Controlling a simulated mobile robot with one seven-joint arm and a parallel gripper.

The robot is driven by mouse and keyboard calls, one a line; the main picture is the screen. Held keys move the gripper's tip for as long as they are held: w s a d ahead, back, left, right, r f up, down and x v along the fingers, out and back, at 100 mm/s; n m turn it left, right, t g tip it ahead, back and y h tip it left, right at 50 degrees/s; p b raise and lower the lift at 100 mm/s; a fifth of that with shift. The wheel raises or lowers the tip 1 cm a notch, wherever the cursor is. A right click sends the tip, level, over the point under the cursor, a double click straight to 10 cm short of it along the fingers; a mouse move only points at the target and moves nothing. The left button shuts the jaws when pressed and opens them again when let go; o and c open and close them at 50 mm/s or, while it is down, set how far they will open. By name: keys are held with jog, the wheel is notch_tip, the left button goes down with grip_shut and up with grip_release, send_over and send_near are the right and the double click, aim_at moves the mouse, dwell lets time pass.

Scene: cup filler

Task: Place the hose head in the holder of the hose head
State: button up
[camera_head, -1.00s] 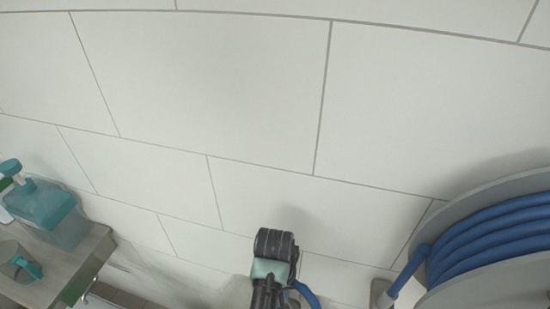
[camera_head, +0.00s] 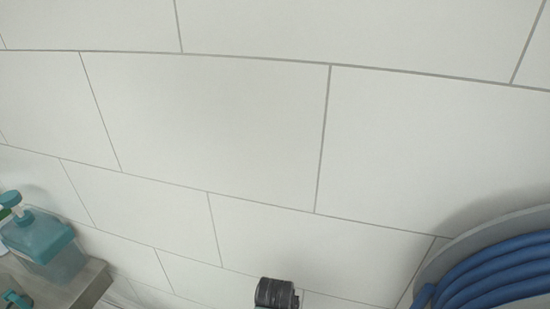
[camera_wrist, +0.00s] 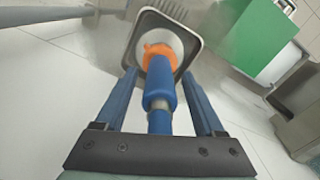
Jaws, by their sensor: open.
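In the wrist view, the hose head (camera_wrist: 160,88) has a blue grip and an orange collar, with a pale round face beyond it. My gripper (camera_wrist: 158,76) is open, with one blue finger on each side of the hose head; a narrow gap shows beside the grip. Behind the orange part is a grey square-rimmed frame with rounded corners, which looks like the holder (camera_wrist: 198,44). The hose head overlaps it; I cannot tell how deeply it sits in it. In the head view, only a black part of my arm shows at the bottom edge.
A hose reel (camera_head: 465,235) with coiled blue hose (camera_head: 500,272) is on the right in the head view. A teal soap bottle (camera_head: 42,240) stands on a metal shelf (camera_head: 88,288) at lower left. The tiled wall between is bare. A green panel (camera_wrist: 262,38) shows in the wrist view.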

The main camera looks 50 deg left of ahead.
jog(key=shift+r, duration=0.1)
notch_tip(320, 180, up, 12)
jog(key=shift+r+p, duration=0.1)
jog(key=shift+p, duration=0.35)
jog(key=shift+s, duration=0.1)
dwell(0.4)
